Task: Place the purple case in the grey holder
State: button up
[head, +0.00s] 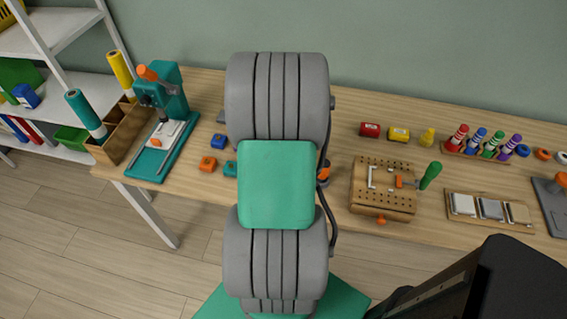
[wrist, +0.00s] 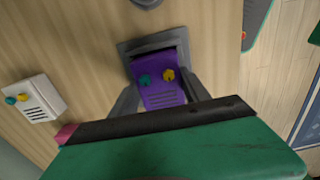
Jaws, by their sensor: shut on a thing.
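The purple case (wrist: 160,97), with a teal and a yellow knob and a row of slots, shows in the middle of the wrist view. My gripper (wrist: 162,82) is shut on it, one grey finger on each side. The grey holder (wrist: 150,42) is a square frame on the wooden table. Its rim shows around the far end of the case, which lies over or inside its opening; I cannot tell how deep. The near part of the holder is hidden by the case and fingers. In the head view my arm hides the gripper, case and holder.
A white case with knobs (wrist: 34,98) lies left of the holder in the wrist view. In the head view, a teal press (head: 165,110) stands at the left. A pegboard block (head: 382,190) and a tray of tiles (head: 490,211) are at the right.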

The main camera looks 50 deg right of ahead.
jog(key=shift+f, duration=0.45)
jog(key=o, duration=1.6)
notch_tip(320, 180, up, 12)
jog(key=w+a+r+m+t, duration=0.1)
jog(key=w+a+r, duration=0.1)
jog(key=w+a, duration=0.3)
jog(key=w+a+r, duration=0.1)
jog(key=w+a, duration=0.1)
jog(key=a, duration=0.6)
jog(key=a+m, duration=0.1)
jog(key=a, duration=0.5)
jog(key=a+r+m+t, duration=0.1)
jog(key=a, duration=0.5)
jog(key=a+m+t, duration=0.1)
jog(key=a, duration=0.6)
jog(key=shift+s+r, duration=0.1)
jog(key=shift+r, duration=0.1)
